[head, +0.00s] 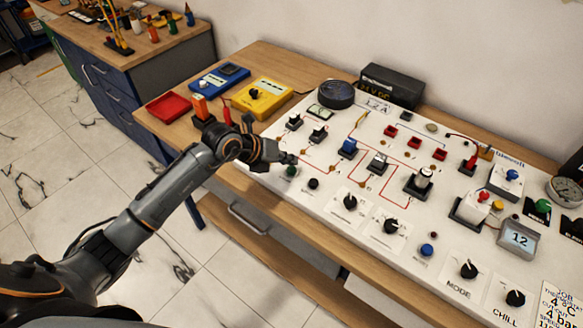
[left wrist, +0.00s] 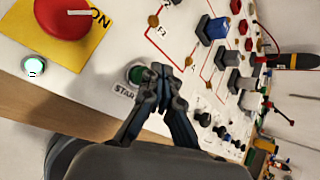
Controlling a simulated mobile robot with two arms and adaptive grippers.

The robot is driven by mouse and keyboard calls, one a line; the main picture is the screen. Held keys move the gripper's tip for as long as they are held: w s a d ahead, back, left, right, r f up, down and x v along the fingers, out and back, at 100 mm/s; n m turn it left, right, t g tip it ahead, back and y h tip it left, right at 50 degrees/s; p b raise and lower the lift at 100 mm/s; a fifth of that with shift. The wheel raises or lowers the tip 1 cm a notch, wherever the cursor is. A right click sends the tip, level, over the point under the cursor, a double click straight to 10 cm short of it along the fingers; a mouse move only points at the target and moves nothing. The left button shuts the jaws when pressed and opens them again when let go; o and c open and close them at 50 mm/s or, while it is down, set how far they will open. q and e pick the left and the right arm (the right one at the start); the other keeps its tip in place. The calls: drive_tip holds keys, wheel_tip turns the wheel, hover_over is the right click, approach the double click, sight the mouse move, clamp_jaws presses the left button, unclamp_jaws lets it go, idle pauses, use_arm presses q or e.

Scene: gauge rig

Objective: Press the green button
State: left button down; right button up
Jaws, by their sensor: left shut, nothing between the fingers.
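The green button (left wrist: 135,74) sits on the white panel by a label whose visible letters read "STAR". It is partly covered by my left gripper (left wrist: 165,75) in the left wrist view. My right gripper is not in view.
A red mushroom button (left wrist: 62,18) on a yellow plate and a pale green lit round piece (left wrist: 34,67) lie left of the button. Switches and dials crowd the white panel (head: 290,206). Another green part (head: 543,205) is far right.

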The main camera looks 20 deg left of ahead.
sight(289, 170)
use_arm(q)
drive_tip(key=shift+f, duration=0.35)
drive_tip(key=shift+f+b, duration=0.6)
idle(0.6)
drive_tip(key=shift+r, duration=0.1)
drive_tip(key=shift+r+p, duration=0.85)
drive_tip(key=shift+r, duration=0.05)
drive_tip(key=shift+r, duration=0.1)
wheel_tip(289, 170, up, 5)
drive_tip(key=p, duration=0.4)
idle(0.6)
